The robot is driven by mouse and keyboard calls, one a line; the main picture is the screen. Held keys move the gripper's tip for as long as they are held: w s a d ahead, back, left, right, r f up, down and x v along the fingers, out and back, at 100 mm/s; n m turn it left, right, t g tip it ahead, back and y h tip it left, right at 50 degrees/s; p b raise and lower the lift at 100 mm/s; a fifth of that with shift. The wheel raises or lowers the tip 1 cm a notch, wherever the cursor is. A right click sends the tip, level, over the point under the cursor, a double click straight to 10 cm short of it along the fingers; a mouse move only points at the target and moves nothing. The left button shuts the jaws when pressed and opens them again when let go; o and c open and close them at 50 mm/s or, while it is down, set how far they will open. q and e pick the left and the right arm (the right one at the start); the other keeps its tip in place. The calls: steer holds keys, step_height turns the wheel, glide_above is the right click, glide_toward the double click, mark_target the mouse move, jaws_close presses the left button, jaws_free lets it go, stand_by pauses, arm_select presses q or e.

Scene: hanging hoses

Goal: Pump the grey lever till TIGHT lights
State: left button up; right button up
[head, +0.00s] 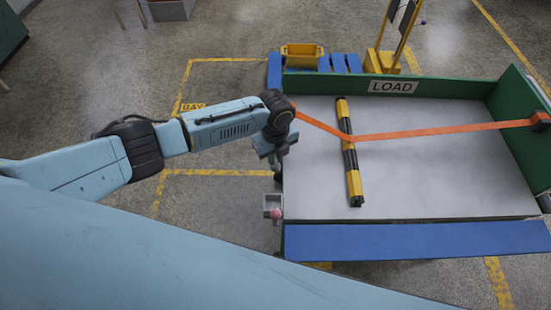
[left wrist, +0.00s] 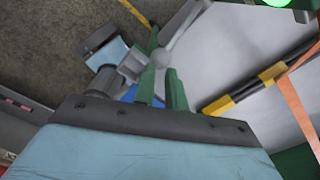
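My left gripper (head: 277,167) hangs over the left edge of the load bed, beside the near end of the strap. The head view is too small to show its fingers clearly. In the left wrist view a pale grey bar with a rounded joint (left wrist: 163,57) lies just beyond the gripper housing; it looks like the grey lever. Whether the fingers touch it is not clear. A bright green round light (left wrist: 275,3) glows at the top edge of the wrist view, partly cut off, with no readable label. My right gripper is out of view.
An orange strap (head: 440,131) crosses the bed (head: 430,185) over a yellow-and-black bar (head: 350,160). A green wall marked LOAD (head: 393,87) stands behind. A small grey box (head: 268,200) with a pink ball sits at the bed's near left corner. Floor left is clear.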

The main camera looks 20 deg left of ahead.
arm_select(q)
step_height(320, 180, up, 3)
steer(key=shift+f+p, duration=0.1)
steer(key=shift+p, duration=1.1)
steer(key=shift+r+p, duration=0.3)
steer(key=shift+r, duration=0.75)
